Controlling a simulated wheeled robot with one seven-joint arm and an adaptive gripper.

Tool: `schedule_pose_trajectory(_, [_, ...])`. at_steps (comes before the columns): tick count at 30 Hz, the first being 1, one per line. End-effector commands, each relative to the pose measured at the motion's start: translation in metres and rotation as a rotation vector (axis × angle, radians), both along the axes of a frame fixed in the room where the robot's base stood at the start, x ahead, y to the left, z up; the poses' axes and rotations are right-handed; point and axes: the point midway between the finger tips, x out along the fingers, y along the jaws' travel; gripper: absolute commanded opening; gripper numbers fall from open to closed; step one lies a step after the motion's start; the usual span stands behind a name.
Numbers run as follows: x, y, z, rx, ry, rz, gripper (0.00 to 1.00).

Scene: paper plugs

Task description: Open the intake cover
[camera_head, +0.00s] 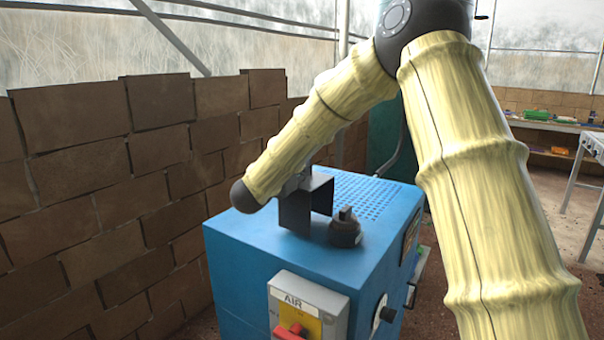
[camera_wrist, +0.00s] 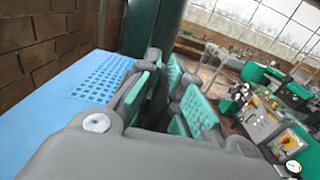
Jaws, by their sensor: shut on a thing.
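The blue machine (camera_head: 250,250) stands with a perforated top (camera_head: 372,200), which also shows in the wrist view (camera_wrist: 100,80). A dark angular piece (camera_head: 294,212), apparently the intake cover, stands up on the top near the left. My gripper is mostly hidden behind my arm in the head view, beside that piece. In the wrist view my gripper (camera_wrist: 170,88) shows green pads apart with a dark gap between them. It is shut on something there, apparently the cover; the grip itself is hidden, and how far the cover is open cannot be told.
A dark knob (camera_head: 345,228) stands on the top just right of the dark piece. The front has an AIR panel (camera_head: 308,305) with a red handle. A brick wall (camera_head: 110,190) is close on the left. Benches (camera_head: 560,125) stand farther off at right.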

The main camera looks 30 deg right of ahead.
Motion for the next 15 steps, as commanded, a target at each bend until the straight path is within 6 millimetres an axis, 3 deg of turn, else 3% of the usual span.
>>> schedule_pose_trajectory(4, [-0.0003, 0.0024, -0.0022, 0.003, 0.004, 0.003, 0.00])
schedule_pose_trajectory(6, [-0.0003, 0.0024, -0.0026, 0.003, 0.005, 0.003, 0.18])
schedule_pose_trajectory(9, [-0.0005, 0.0020, -0.0028, 0.003, 0.005, 0.003, 0.34])
schedule_pose_trajectory(15, [-0.0003, 0.0011, -0.0019, 0.002, 0.003, 0.001, 0.34])
